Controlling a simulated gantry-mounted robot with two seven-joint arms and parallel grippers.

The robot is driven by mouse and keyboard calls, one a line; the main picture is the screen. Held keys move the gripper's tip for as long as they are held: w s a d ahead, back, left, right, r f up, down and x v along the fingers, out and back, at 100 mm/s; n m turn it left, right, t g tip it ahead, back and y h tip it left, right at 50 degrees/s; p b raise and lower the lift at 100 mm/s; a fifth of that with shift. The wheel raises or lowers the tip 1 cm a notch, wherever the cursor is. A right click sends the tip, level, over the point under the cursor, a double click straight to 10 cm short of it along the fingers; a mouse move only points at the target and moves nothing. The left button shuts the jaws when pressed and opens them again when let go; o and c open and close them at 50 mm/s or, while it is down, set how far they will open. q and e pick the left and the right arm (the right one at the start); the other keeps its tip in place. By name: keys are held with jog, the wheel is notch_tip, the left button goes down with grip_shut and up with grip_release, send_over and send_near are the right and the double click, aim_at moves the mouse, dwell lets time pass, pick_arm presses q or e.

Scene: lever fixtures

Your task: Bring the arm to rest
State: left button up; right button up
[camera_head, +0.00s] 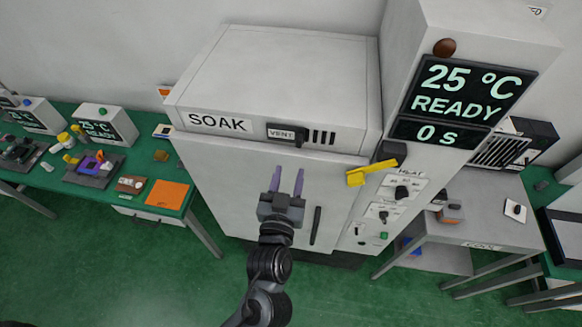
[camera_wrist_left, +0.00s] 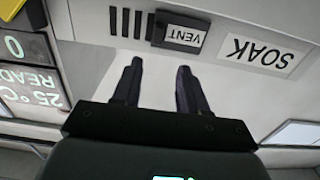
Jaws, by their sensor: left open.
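My left gripper (camera_head: 287,182) is in front of the white oven's door, with two dark fingers apart and nothing between them. In the left wrist view its fingers (camera_wrist_left: 156,80) point toward the oven front near the VENT slider (camera_wrist_left: 178,33). The VENT slider, a dark block with a white label, also shows in the head view (camera_head: 286,133), above the fingertips. I cannot tell whether the fingers touch the oven. A yellow lever (camera_head: 371,173) sticks out from a dark hub at the oven's right side. My right gripper is not in view.
The white SOAK oven (camera_head: 270,75) fills the middle, with a dark vertical door handle (camera_head: 315,225). Its display (camera_head: 462,92) reads 25 °C, READY, 0 s. A green bench (camera_head: 60,180) with small fixtures stands left, a grey table (camera_head: 490,235) right. Green floor (camera_head: 130,270) lies open in front.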

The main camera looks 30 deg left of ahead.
pick_arm(q)
jog(key=shift+s+d, duration=0.1)
jog(key=shift+s, duration=0.1)
dwell(0.3)
jog(key=s+a+f+m+g+h+p, duration=0.1)
jog(key=s+f+m+g+h+p, duration=0.1)
jog(key=s+f+g, duration=0.4)
jog(key=s+a+f+m+g+h+p, duration=0.2)
jog(key=s+f+g, duration=0.4)
jog(key=s, duration=0.8)
jog(key=shift+a+f+m+g+h+p, duration=0.3)
jog(key=shift+m+g+h+p, duration=0.55)
jog(key=shift+p, duration=0.25)
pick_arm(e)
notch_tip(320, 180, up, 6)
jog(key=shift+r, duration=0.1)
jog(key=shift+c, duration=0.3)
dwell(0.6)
